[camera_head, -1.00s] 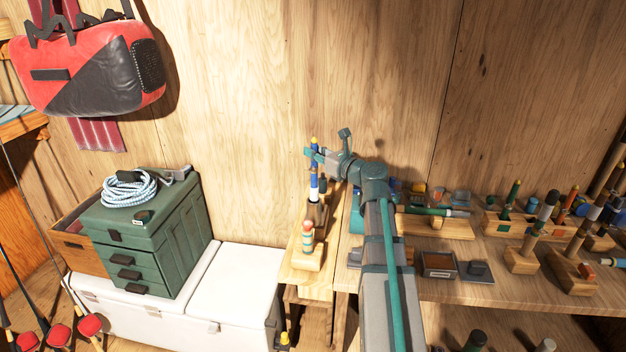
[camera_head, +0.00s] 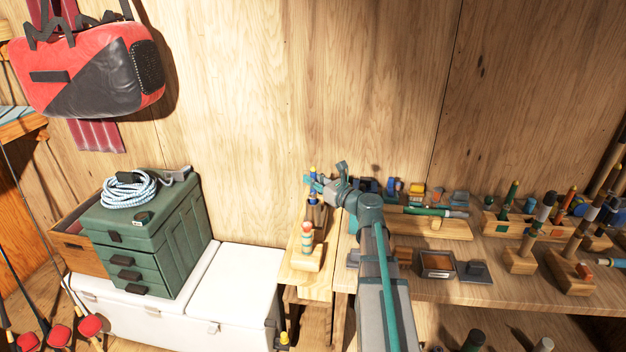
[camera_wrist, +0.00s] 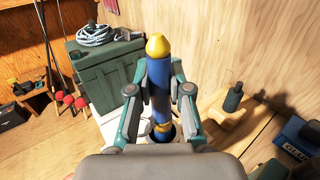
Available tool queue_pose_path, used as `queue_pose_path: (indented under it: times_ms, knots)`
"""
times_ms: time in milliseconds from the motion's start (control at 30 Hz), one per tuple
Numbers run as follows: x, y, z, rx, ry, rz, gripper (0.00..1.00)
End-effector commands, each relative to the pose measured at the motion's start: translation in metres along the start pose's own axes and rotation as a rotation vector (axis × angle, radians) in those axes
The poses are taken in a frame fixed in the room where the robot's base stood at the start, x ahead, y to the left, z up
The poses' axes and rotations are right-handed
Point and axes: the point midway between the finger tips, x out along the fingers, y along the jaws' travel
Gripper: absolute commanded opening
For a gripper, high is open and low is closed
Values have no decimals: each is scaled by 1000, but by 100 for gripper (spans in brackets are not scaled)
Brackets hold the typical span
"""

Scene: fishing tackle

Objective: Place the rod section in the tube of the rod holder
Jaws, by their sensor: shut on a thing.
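The rod section (camera_wrist: 158,82) is blue with a yellow tip and a yellow band low down. It stands about upright between the fingers of my gripper (camera_wrist: 160,92), which is shut on it. In the head view the rod section (camera_head: 312,199) shows above and below my gripper (camera_head: 316,184). Its lower part meets the dark tube of the rod holder (camera_head: 316,217) on the narrow wooden shelf. In the wrist view a ring-like rim surrounds its lower end, which looks to be inside; how deep is hidden.
A striped float on a wooden block (camera_head: 307,240) stands at the shelf's front. A dark peg on a wooden stand (camera_wrist: 233,98) is close on the right. The plywood wall (camera_head: 370,80) is behind. The white cooler (camera_head: 235,285) and green tackle box (camera_head: 150,235) are left.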

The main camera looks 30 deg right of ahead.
Motion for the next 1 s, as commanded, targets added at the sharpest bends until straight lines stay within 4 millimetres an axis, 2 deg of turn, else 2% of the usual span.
queue_pose_path:
  times_ms: [233, 267, 400, 767, 867, 1000]
  knots:
    - [0, 0, -4, 0, 0, 0, 0]
    - [0, 0, -3, 0, 0, 0, 22]
    - [0, 0, -3, 0, 0, 0, 44]
    - [0, 0, 1, 0, 0, 0, 44]
    - [-8, 0, -1, 0, 0, -1, 44]
    - [-30, 1, -1, -1, 0, -2, 44]
